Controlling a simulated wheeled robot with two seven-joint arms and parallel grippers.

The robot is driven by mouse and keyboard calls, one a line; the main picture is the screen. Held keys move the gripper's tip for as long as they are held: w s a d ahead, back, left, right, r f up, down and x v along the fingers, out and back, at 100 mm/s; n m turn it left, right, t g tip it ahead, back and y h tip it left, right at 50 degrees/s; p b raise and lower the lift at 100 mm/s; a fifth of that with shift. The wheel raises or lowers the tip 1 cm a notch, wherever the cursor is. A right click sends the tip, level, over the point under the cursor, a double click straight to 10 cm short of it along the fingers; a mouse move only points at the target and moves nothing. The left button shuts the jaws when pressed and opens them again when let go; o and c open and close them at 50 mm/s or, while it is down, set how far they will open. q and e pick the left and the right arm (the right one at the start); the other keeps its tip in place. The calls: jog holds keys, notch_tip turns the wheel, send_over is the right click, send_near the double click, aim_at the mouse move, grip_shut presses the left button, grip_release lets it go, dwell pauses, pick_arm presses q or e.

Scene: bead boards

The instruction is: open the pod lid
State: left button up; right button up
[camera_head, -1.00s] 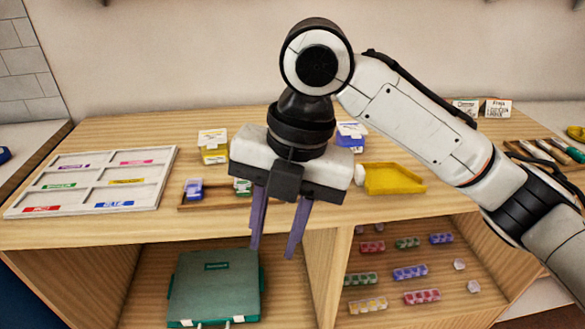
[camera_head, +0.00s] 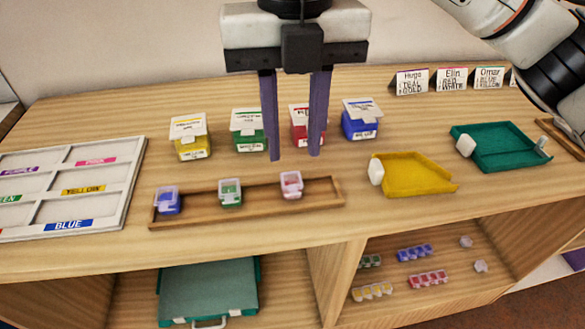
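The fingers partly cover the red box (camera_head: 300,138) behind. My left gripper is out of view.
Yellow (camera_head: 193,151), green (camera_head: 249,143) and blue (camera_head: 361,130) boxes stand behind the rack. A label tray (camera_head: 137,160) lies left; a yellow scoop tray (camera_head: 415,175) and a green one (camera_head: 503,147) lie right. Name cards (camera_head: 451,79) stand at the back. Shelves below hold bead strips and a case.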

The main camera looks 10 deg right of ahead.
aim_at(294, 190)
notch_tip(294, 190, down, 6)
jog(key=shift+b, duration=0.5)
jog(key=shift+f, duration=0.5)
